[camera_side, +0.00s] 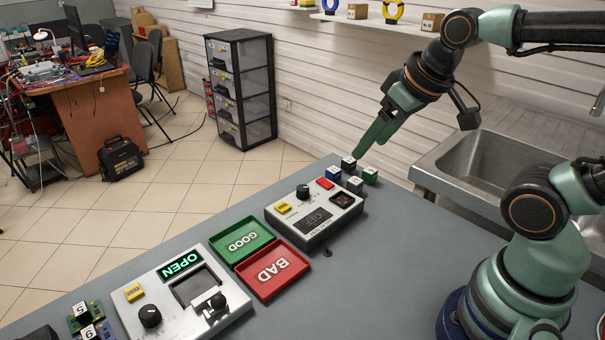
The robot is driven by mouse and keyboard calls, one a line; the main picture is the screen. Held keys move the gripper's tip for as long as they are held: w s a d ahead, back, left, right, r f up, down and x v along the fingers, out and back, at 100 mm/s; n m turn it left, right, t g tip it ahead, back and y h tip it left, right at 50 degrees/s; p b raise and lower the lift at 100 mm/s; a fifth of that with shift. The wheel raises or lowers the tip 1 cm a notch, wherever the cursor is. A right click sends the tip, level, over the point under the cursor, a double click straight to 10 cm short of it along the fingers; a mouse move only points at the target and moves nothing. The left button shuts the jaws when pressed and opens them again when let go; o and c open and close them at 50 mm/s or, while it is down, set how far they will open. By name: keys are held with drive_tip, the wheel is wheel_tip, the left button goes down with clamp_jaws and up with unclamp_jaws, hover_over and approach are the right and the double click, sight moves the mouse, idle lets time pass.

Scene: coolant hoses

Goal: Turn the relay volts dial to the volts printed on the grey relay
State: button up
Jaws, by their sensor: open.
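Two dials show, and their labels are too small to read. One black dial (303,191) is on the white box (322,228) with a dark display (315,218). The other black dial (150,316) is on the white panel (133,314) with the lit OPEN sign. A grey relay-like cube (354,185) stands behind the display box; its print is not legible. My gripper (361,158) is low over the far end of the bench, close to the small cubes and away from both dials. It is open, and I see nothing held.
Black (348,163), blue (334,174) and green (370,176) cubes stand beside the grey one. A green GOOD tray (218,244) and a red BAD tray (304,279) lie between the boxes. A sink (490,155) is at right. The front right bench is partly clear.

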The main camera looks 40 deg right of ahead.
drive_tip(key=m+g, duration=0.2)
drive_tip(key=g, duration=0.4)
hover_over(304, 187)
wheel_tip(304, 187, down, 8)
drive_tip(key=f, duration=0.1)
wheel_tip(304, 187, down, 11)
drive_tip(key=shift+a+f, duration=0.1)
drive_tip(key=shift+c, duration=0.3)
clamp_jaws()
